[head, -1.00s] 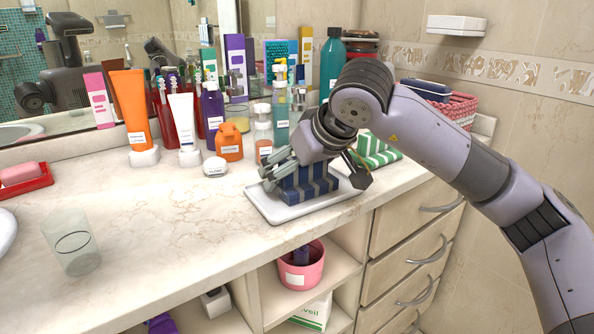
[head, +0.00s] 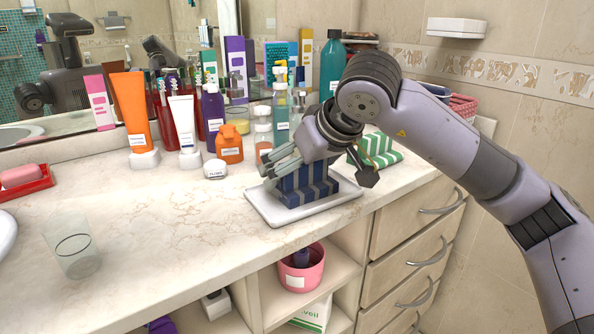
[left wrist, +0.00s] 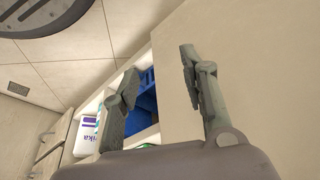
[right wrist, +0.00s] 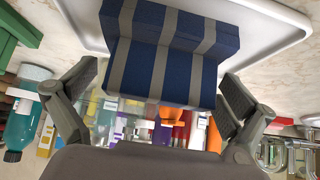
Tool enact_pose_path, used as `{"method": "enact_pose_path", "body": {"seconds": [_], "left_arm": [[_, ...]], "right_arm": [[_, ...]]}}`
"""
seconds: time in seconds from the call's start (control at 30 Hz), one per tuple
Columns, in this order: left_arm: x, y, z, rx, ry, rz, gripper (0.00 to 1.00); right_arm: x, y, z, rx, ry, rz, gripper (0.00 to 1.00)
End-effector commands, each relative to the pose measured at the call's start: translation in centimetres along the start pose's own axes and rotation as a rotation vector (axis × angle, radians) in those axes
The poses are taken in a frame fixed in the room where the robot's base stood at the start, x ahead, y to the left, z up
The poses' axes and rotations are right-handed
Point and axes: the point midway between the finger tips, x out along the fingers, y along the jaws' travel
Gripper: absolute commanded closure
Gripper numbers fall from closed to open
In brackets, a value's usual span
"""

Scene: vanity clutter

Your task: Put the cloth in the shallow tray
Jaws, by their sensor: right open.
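A folded blue cloth with grey stripes (head: 306,186) rests in the shallow white tray (head: 272,214) on the counter. My right gripper (head: 318,166) is open just above and behind the cloth, with its fingers spread to either side. In the right wrist view the cloth (right wrist: 165,60) lies in front of the open fingers, inside the tray's rim (right wrist: 290,14). I cannot see the fingers pressing on it. My left gripper (left wrist: 160,85) shows only in its own wrist view, open and empty, below the counter near the shelves.
A green and white striped folded cloth (head: 374,150) lies right of the tray. Bottles and tubes, including an orange bottle (head: 229,143), crowd behind it. A clear glass (head: 72,246) and a red soap dish (head: 28,186) stand at left. The counter's front middle is clear.

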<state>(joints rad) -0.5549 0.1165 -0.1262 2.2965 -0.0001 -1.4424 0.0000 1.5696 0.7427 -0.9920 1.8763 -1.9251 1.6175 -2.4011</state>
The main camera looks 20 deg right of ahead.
Motion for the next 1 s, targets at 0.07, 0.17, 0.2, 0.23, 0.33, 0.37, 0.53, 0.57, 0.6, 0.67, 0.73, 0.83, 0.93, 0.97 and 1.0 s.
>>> {"method": "enact_pose_path", "body": {"seconds": [0.07,0.17,0.2,0.23,0.33,0.37,0.53,0.57,0.6,0.67,0.73,0.83,0.93,0.97,1.0], "left_arm": [[1.0,0.1,0.1,0.003,-0.008,0.003,0.6],[2.0,0.2,0.2,0.003,-0.013,0.004,0.6],[2.3,0.2,0.3,0.003,-0.015,0.004,0.6],[2.6,0.2,0.3,0.003,-0.016,0.004,0.6],[3.5,0.3,0.5,0.004,-0.02,0.005,0.6],[3.7,0.3,0.6,0.004,-0.021,0.005,0.6],[4.6,0.3,0.8,0.004,-0.024,0.006,0.6],[4.7,0.3,0.8,0.005,-0.025,0.006,0.6],[4.7,0.3,0.9,0.005,-0.026,0.006,0.6],[4.8,0.3,0.9,0.005,-0.027,0.006,0.6],[4.8,0.3,0.9,0.005,-0.027,0.006,0.6],[4.8,0.3,0.9,0.005,-0.027,0.006,0.6],[4.8,0.3,0.9,0.005,-0.027,0.006,0.6],[4.8,0.3,0.9,0.005,-0.027,0.006,0.6],[4.8,0.3,0.9,0.005,-0.027,0.006,0.6]], "right_arm": [[-2.0,0.1,-0.2,0.0,0.006,0.002,0.0],[-4.3,0.1,-0.2,0.0,0.006,0.002,0.0],[-5.2,0.1,-0.2,0.0,0.007,0.002,0.0],[-5.9,0.1,-0.2,0.0,0.007,0.001,0.0],[-7.7,0.1,-0.2,0.0,0.005,0.002,0.0],[-8.2,0.1,-0.2,0.001,0.005,0.002,0.0],[-9.9,0.0,-0.1,0.0,0.003,0.002,0.0],[-10.1,0.0,-0.1,0.0,0.002,0.001,0.0],[-10.2,0.0,0.0,0.0,0.001,0.001,0.0],[-10.3,0.0,0.0,0.0,0.001,0.001,0.0],[-10.3,0.0,0.0,0.0,0.001,0.001,0.0],[-10.3,0.0,0.0,0.001,0.001,0.001,0.0],[-10.3,0.0,0.0,0.001,0.001,0.001,0.0],[-10.3,0.0,0.0,0.001,0.001,0.001,0.0],[-10.3,0.0,0.0,0.001,0.001,0.001,0.0]]}}
